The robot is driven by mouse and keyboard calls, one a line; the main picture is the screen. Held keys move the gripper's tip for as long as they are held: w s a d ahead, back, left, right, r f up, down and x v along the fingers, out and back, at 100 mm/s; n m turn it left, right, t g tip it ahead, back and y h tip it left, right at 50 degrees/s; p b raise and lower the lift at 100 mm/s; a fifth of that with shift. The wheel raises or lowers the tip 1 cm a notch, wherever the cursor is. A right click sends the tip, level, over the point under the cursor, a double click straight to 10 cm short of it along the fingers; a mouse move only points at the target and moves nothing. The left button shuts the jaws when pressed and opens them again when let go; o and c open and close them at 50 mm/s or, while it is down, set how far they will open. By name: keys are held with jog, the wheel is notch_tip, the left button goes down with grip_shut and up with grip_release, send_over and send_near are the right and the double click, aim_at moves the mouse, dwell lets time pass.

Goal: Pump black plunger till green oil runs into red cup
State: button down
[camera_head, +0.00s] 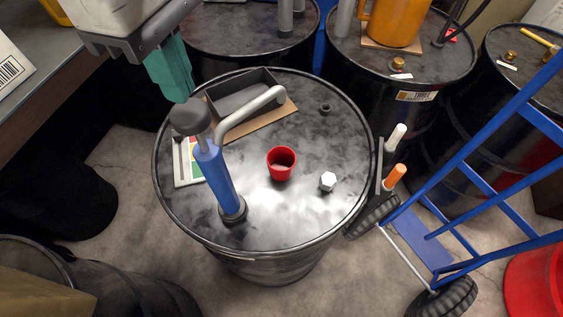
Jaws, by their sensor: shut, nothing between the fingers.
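A blue hand pump (216,172) stands upright on the black drum in the middle. Its black plunger knob (190,117) sits on top, with a short grey rod showing between knob and body. A grey spout (250,110) curves from the pump up and right, its end over the back of the drum top in the picture. A red cup (282,163) stands upright on the drum, right of the pump. I see no green oil in it or at the spout.
A dark open tray (243,88) on cardboard and a coloured label sheet (186,160) lie on the drum. A white hex cap (328,181) is right of the cup. Other drums stand behind; a blue hand truck (430,240) is at the right.

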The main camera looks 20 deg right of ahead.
aim_at(188, 110)
jog(key=shift+f+b, duration=1.6)
jog(key=shift+f, duration=1.6)
jog(key=shift+r, duration=0.1)
notch_tip(188, 110, up, 6)
jog(key=p, duration=0.6)
jog(key=shift+r+p, duration=0.1)
jog(key=shift+p, duration=0.3)
notch_tip(188, 110, up, 5)
jog(key=p, duration=0.4)
